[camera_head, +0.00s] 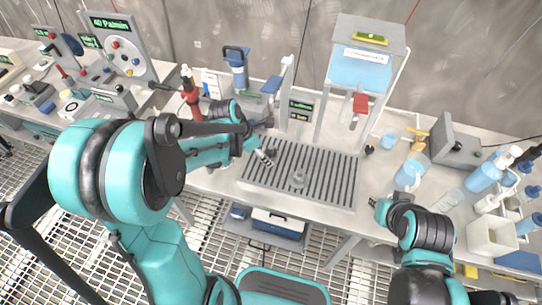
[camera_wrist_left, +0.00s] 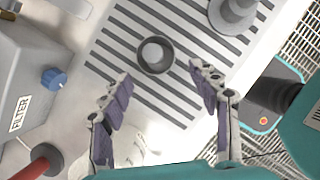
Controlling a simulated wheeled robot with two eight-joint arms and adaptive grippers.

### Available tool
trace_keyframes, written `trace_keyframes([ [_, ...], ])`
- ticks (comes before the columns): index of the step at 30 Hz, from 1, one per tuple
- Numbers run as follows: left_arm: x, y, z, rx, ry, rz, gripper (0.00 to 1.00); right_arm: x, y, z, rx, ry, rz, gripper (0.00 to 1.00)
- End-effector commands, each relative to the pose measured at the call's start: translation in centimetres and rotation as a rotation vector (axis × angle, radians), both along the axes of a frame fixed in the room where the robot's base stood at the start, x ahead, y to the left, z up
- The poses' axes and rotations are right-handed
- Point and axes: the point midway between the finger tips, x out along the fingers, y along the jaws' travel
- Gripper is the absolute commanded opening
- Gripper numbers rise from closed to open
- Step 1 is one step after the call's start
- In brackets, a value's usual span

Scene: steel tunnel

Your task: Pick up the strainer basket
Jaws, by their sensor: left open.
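A small round dark-rimmed cup with a pale inside, which looks like the strainer basket (camera_wrist_left: 155,55), sits on the slatted drain grate (camera_wrist_left: 110,68) in the left wrist view. My left gripper (camera_wrist_left: 160,74) is open, with its two purple-padded fingers short of the cup and to either side of it. The cup is not clear in the head view, where my left gripper (camera_head: 264,157) is over the left part of the grate (camera_head: 335,178). My right gripper (camera_head: 377,204) is near the table's front edge, right of the grate; its jaws are too small to read.
A grey stepped cone-like piece (camera_head: 298,180) stands on the grate. A grey box labelled FILTER (camera_wrist_left: 30,75) with a blue knob is beside the grate. A water tank (camera_head: 362,68) stands behind. Bottles (camera_head: 485,175) and a beaker (camera_head: 408,175) crowd the right.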

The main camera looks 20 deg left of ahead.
Motion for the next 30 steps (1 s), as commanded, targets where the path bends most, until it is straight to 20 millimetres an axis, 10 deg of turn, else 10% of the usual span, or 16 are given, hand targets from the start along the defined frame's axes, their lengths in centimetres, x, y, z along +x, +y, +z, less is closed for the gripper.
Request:
trace_keyframes([
  [20,3.2,-3.5,-2.7,0.001,-0.001,-0.001,0.61,0.0,0.0,-2.0,0.0,0.0,0.0,0.22],
  [27,3.1,-3.4,-2.7,0.001,-0.001,-0.001,0.07,0.0,0.0,-2.0,0.0,0.0,0.0,0.22],
  [30,3.1,-3.4,-2.7,0.001,-0.001,-0.001,0.06,0.0,0.0,-2.0,0.0,0.0,0.0,0.22],
])
